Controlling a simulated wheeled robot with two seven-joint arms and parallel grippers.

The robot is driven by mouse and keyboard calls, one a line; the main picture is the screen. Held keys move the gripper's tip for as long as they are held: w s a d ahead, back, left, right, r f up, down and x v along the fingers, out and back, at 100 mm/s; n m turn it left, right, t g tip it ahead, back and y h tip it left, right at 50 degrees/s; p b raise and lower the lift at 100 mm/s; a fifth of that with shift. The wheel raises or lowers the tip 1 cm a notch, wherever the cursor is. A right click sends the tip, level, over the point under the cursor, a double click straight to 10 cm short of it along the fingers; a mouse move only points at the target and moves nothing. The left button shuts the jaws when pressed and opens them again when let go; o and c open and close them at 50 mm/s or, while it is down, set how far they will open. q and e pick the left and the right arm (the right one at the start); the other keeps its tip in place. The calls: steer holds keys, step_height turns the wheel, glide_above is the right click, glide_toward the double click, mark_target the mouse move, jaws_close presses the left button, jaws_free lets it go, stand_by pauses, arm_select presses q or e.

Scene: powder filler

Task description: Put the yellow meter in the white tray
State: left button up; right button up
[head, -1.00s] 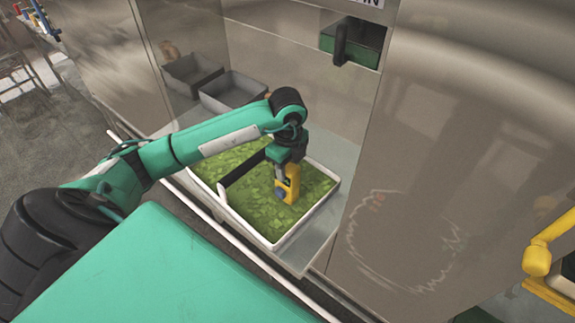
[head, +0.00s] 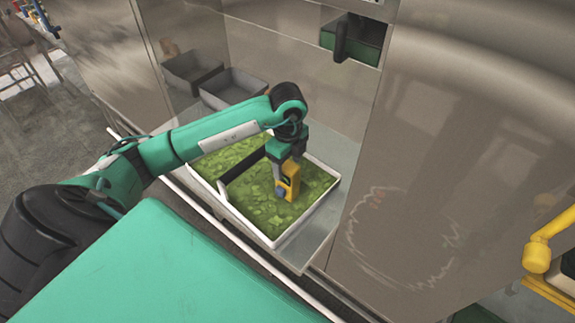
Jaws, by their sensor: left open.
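The white tray (head: 299,225) sits on a metal ledge and holds green leafy material. A black divider or handle crosses it. The yellow meter (head: 291,178), with a blue-grey part at its lower end, stands roughly upright in the right part of the tray, low against the green material. My left gripper (head: 281,180) points down over the tray at the meter. Its jaws are open, with a finger beside the meter's left side; the far finger is hidden. I cannot tell whether the fingers touch it. My right gripper is not in view.
A grey bin (head: 236,88) stands behind the tray, with another beside it against the metal wall. A green box with a black handle (head: 341,40) is set in the wall above. A yellow railing (head: 537,257) is at the far right.

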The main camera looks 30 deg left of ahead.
arm_select(q)
step_height(320, 180, up, 9)
steer(key=shift+f+b, duration=0.1)
steer(key=shift+b, duration=0.95)
steer(key=shift+r, duration=1.05)
